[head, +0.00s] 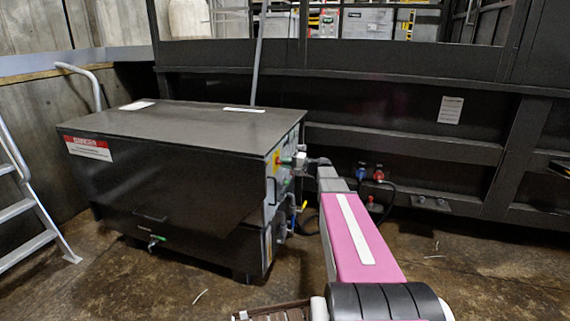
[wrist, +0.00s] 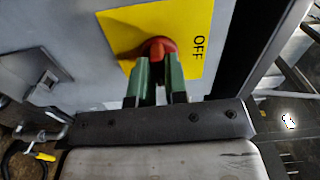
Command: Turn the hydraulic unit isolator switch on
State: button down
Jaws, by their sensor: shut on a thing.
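The isolator switch is a red rotary knob (wrist: 158,46) on a yellow plate (wrist: 190,22) marked OFF, set in the grey side panel of the hydraulic unit. The OFF text reads sideways in the wrist view. My gripper (wrist: 158,72) is shut on the red knob, with its green fingers on either side of it. The fingers hide the knob's near part, so its exact angle is hard to tell. In the head view the yellow plate (head: 277,161) shows on the unit's right side, with my gripper (head: 287,160) at it.
The dark hydraulic unit (head: 165,185) stands on the floor, with hoses and a yellow-handled valve (head: 304,206) on its right side. Blue (head: 361,173) and red (head: 378,174) connectors are on the dark wall behind. A metal ladder (head: 30,200) stands at left. The floor in front is mostly clear.

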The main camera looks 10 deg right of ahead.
jog(key=shift+m, duration=0.4)
jog(key=c, duration=1.1)
grip_release()
jog(key=shift+c, duration=0.2)
jog(key=shift+d, duration=0.1)
jog(key=v, duration=1)
jog(key=shift+s+d, duration=0.2)
jog(key=shift+d, duration=0.1)
jog(key=shift+a, duration=0.1)
